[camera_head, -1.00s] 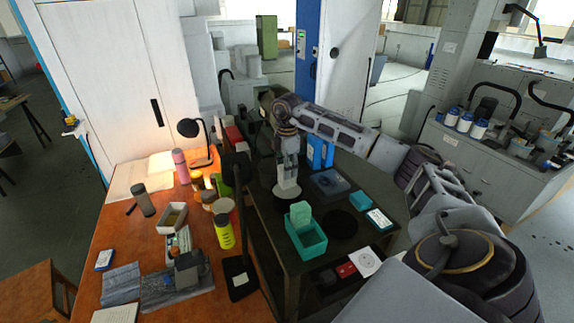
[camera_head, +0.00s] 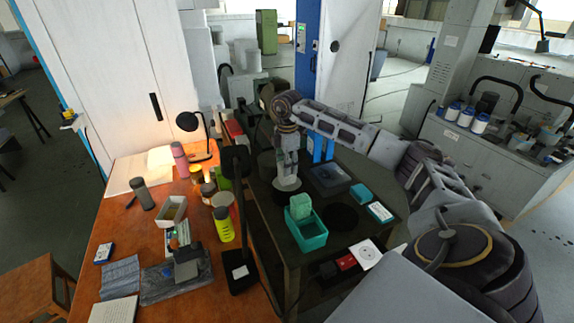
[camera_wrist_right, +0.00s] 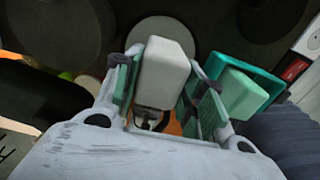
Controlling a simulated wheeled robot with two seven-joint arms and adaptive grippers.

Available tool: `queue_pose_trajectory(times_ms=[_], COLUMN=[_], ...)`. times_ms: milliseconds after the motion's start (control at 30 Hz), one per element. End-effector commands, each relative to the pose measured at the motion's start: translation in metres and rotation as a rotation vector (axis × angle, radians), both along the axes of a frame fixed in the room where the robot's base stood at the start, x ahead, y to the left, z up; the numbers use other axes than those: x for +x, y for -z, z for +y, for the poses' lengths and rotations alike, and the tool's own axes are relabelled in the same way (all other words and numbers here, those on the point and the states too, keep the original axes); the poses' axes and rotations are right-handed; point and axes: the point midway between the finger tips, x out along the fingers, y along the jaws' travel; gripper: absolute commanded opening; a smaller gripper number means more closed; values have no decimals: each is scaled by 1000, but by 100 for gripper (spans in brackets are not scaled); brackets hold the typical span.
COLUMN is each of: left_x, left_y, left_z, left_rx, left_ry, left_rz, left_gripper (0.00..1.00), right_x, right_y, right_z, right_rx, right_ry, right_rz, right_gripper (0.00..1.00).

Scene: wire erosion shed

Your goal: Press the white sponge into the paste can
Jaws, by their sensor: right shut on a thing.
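My right gripper (camera_head: 287,172) points down over the dark table in the head view. In the right wrist view the right gripper (camera_wrist_right: 158,105) is shut on the white sponge (camera_wrist_right: 163,72), a pale block between its two fingers. A round, pale, can-like top (camera_wrist_right: 150,27) shows just beyond the sponge in the wrist view and is partly hidden by it. It may be the paste can; I cannot tell whether the sponge touches it. In the head view the sponge cannot be told apart from the pale shape below the gripper. My left gripper is not in view.
A teal box (camera_head: 311,240) holding a green block (camera_head: 300,206) stands close to the gripper, toward the table's front. A dark disc (camera_head: 342,217) lies right of it. A black stand (camera_head: 239,275) and yellow bottle (camera_head: 223,227) are on the orange table at left.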

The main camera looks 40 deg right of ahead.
Motion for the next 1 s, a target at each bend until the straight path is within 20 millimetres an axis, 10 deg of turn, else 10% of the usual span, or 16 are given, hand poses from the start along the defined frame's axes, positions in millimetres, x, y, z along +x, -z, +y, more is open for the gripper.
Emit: queue_pose_trajectory(times_ms=[1000], left_x=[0], left_y=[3], left_z=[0], left_rx=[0], left_ry=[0], left_rz=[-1], left_gripper=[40], right_x=[0], right_y=[6], right_z=[0], right_rx=[0], right_ry=[0], right_rz=[0], right_gripper=[21])
